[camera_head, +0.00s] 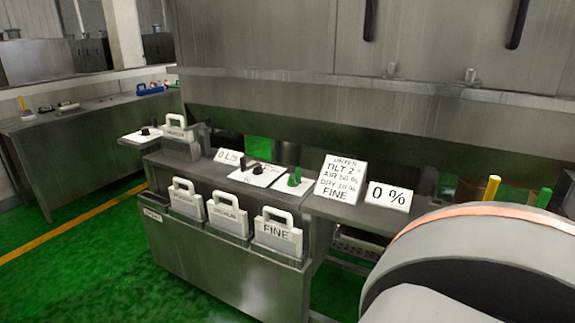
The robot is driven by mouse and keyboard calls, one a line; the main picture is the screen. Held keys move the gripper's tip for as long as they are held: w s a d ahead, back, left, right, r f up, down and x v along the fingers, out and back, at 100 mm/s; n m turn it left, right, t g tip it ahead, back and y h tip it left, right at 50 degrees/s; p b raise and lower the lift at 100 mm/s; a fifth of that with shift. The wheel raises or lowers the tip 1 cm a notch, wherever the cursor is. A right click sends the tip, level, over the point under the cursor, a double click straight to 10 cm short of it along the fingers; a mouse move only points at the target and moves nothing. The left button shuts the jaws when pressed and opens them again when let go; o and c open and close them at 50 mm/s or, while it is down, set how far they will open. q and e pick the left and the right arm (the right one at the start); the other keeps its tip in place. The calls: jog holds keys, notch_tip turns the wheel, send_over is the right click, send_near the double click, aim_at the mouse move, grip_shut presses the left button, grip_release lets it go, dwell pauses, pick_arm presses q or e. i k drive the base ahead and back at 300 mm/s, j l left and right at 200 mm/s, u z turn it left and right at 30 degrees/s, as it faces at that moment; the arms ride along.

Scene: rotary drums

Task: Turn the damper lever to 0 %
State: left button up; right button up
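No part in view is marked as the damper lever. A green upright handle (294,177) stands on a white plate at the middle of the steel counter. A black knob (257,168) sits on a white plate to its left. A sign reading "0 %" (389,196) stands on the counter to the right of the green handle. Between them a larger order card (341,179) shows lines that seem to read "TILT 2", "AIR 50 %", "DRY 10 %" and "FINE". Neither of my grippers is in view; a large rounded arm link of mine covers the lower right.
White handled bins stand in the counter front, one marked "FINE" (277,237). A "0 L/S" sign (230,157) stands behind them. Green floor (90,255) is clear at left.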

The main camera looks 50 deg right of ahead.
aim_at(258, 170)
jog(key=z, duration=1.35)
jog(key=i+z, duration=0.15)
